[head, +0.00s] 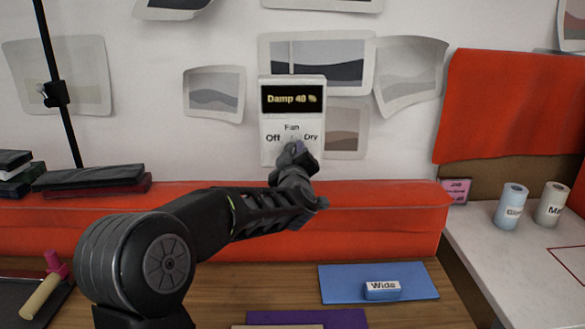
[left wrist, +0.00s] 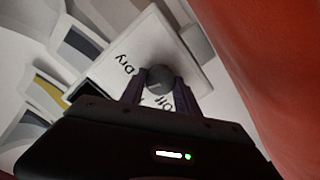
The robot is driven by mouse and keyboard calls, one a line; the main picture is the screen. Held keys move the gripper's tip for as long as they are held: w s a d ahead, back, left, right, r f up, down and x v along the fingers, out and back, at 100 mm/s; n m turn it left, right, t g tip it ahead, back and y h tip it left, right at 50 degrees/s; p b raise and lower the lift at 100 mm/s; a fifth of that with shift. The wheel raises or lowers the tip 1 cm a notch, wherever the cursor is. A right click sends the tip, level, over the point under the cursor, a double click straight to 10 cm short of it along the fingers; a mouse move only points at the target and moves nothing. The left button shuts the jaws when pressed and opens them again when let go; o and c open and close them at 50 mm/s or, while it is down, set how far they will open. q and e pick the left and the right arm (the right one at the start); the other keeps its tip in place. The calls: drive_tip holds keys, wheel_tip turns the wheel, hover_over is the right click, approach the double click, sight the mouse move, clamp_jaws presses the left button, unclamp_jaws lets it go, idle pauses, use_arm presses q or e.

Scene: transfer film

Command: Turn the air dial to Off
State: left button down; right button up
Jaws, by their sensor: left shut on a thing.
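The air control panel (head: 271,127) is a white box on the wall. Its dark display reads "Damp 40 %". Below it are the labels "Off" at left, "Fan" at top and "Dry" at right. My left gripper (head: 296,150) reaches up to the panel and covers most of the dial in the head view. In the left wrist view the round grey dial (left wrist: 159,78) sits between the two fingers of my left gripper (left wrist: 160,88), which is shut on it. The dial's pointer direction is hidden. My right gripper is not in view.
An orange-red padded ledge (head: 385,215) runs below the panel. A wooden table (head: 270,275) holds a blue mat (head: 345,287) with a block marked "Wide". Two labelled rolls (head: 511,206) stand on the white counter at right. A black pole (head: 62,110) stands at left.

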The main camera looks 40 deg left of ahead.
use_arm(q)
drive_tip(key=n+b, duration=0.1)
drive_tip(key=n, duration=0.1)
drive_tip(key=n+b, duration=0.1)
drive_tip(key=b, duration=0.1)
drive_tip(key=shift+f+n, duration=0.2)
drive_tip(key=shift+n, duration=0.2)
drive_tip(key=n+b, duration=0.4)
drive_tip(key=shift+n, duration=0.3)
drive_tip(key=n+b, duration=0.3)
drive_tip(key=n, duration=0.1)
drive_tip(key=shift+r+n+b, duration=0.1)
drive_tip(key=shift+n+b, duration=0.95)
drive_tip(key=shift+n, duration=0.65)
drive_tip(key=c, duration=0.9)
unclamp_jaws()
